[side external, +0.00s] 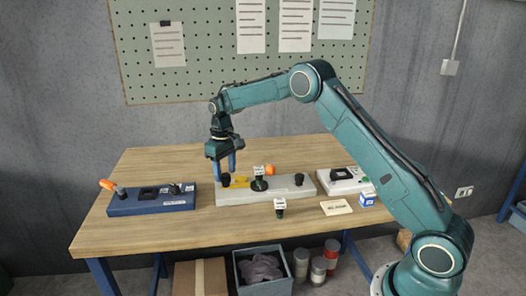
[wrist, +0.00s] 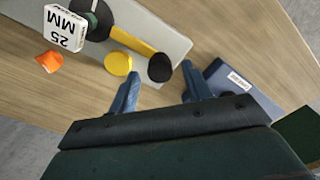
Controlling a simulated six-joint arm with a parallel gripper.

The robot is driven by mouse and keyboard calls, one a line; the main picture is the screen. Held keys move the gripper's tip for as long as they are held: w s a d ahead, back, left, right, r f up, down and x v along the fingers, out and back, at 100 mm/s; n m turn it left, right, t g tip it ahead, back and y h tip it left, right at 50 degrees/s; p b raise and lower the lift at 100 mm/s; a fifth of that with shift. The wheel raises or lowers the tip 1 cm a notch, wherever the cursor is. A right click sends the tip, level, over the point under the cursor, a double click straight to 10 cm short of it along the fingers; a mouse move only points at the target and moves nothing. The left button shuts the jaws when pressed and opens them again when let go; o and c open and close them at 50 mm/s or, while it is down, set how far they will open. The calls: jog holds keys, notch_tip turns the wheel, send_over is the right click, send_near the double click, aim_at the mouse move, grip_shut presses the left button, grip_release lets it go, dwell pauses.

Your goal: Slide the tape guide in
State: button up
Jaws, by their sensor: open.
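A yellow bar (side external: 238,183) lies on the light grey base (side external: 283,188) and is the likeliest tape guide, though no label says so. In the wrist view the yellow bar (wrist: 133,42) runs between a green-and-black round part and a black knob (wrist: 160,67). A yellow disc (wrist: 118,63) shows beside the bar. My gripper (side external: 226,174) is open and empty above the left end of the base. In the wrist view my gripper (wrist: 158,72) has its two blue fingers apart, with the black knob showing between the tips. I cannot tell the height gap.
A white 25 MM label block (wrist: 65,28) and an orange part (wrist: 49,62) rise by the round part. A blue base (side external: 150,202) stands left; a white unit (side external: 338,181) stands right. A small labelled knob (side external: 280,206), card (side external: 336,207) and blue-white box (side external: 367,200) lie in front.

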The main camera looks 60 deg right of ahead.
jog(key=shift+f, duration=1.25)
jog(key=c, duration=1)
jog(key=shift+o, duration=0.2)
jog(key=shift+s+d, duration=0.4)
jog(key=shift+r, duration=0.1)
jog(key=o, duration=1)
jog(key=shift+c, duration=0.2)
